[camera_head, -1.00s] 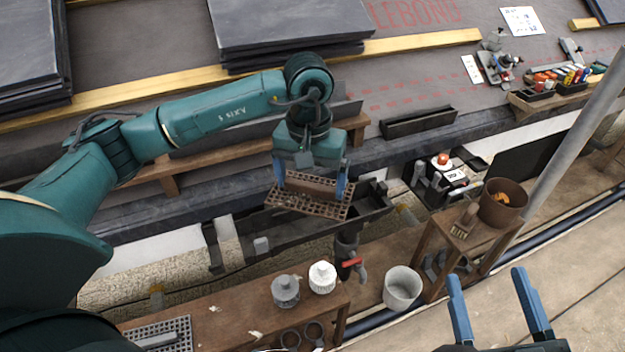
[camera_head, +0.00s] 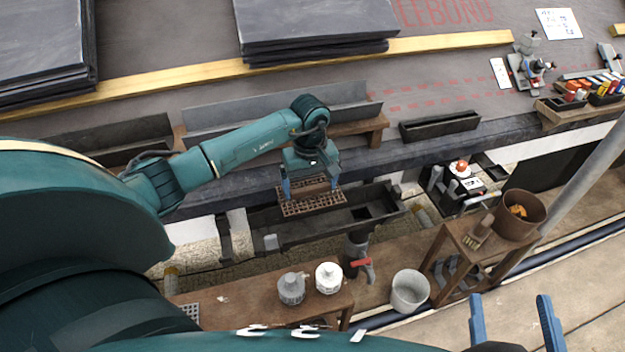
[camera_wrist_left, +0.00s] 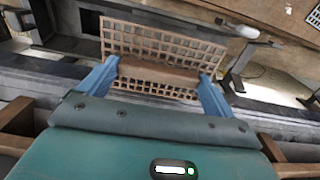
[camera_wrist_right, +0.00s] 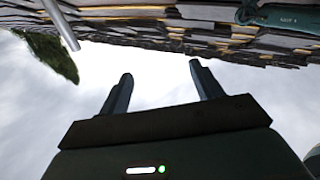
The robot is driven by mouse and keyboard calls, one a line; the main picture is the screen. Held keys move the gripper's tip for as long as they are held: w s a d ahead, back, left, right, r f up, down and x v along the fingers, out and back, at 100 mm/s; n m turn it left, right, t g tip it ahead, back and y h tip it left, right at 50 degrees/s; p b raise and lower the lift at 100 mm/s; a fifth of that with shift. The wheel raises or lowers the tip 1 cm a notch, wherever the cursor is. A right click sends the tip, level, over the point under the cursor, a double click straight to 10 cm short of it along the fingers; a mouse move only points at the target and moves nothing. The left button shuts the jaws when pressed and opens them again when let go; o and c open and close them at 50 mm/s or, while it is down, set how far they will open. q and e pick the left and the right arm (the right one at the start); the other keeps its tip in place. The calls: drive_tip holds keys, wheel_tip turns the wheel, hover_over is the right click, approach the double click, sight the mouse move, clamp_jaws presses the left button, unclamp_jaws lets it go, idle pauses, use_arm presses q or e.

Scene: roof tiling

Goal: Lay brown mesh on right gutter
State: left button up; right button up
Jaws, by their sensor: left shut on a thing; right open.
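The brown mesh (camera_head: 311,204) is a gridded piece held by my left gripper (camera_head: 312,186). In the left wrist view the blue fingers (camera_wrist_left: 160,82) are shut on a solid brown bar of the mesh (camera_wrist_left: 160,42). In the head view the mesh appears over the dark gutter (camera_head: 290,236) fixed along the eave; whether it touches the gutter I cannot tell. The gutter's right part with a dark opening (camera_head: 362,212) is uncovered. My right gripper (camera_head: 512,322) is open and empty at the lower right, and its wrist view (camera_wrist_right: 160,90) shows mostly sky.
A bench (camera_head: 200,312) with a grey pot (camera_head: 291,288) and a white pot (camera_head: 329,277) stands in front of the gutter. A grey bucket (camera_head: 410,290), a small table with a brown bucket (camera_head: 519,212), and a grey pole (camera_head: 578,180) are to the right.

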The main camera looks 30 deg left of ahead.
use_arm(q)
wheel_tip(320, 180, down, 2)
drive_tip(key=shift+f+b, duration=0.15)
drive_tip(key=shift+b, duration=0.4)
wheel_tip(320, 180, down, 3)
drive_tip(key=b, duration=0.2)
drive_tip(key=shift+f+b, duration=0.2)
drive_tip(key=shift+b, duration=0.1)
drive_tip(key=shift+f+b, duration=1.15)
drive_tip(key=shift+f, duration=0.3)
use_arm(e)
drive_tip(key=shift+w+a+r+n+t+y, duration=0.1)
drive_tip(key=shift+w+r+n+t+y, duration=0.1)
drive_tip(key=shift+r+n+t+y, duration=0.3)
drive_tip(key=shift+w+a+r+n+t+y, duration=0.1)
drive_tip(key=shift+w+r+t+y, duration=0.1)
drive_tip(key=shift+r+y, duration=0.5)
drive_tip(key=shift+w+a+r+n+t+y, duration=0.1)
drive_tip(key=shift+w+r+n+t+y, duration=0.2)
drive_tip(key=shift+r, duration=0.45)
drive_tip(key=shift+s, duration=0.1)
drive_tip(key=shift+f, duration=0.2)
use_arm(q)
drive_tip(key=o, duration=0.7)
drive_tip(key=shift+f, duration=0.1)
use_arm(e)
drive_tip(key=shift+r, duration=0.1)
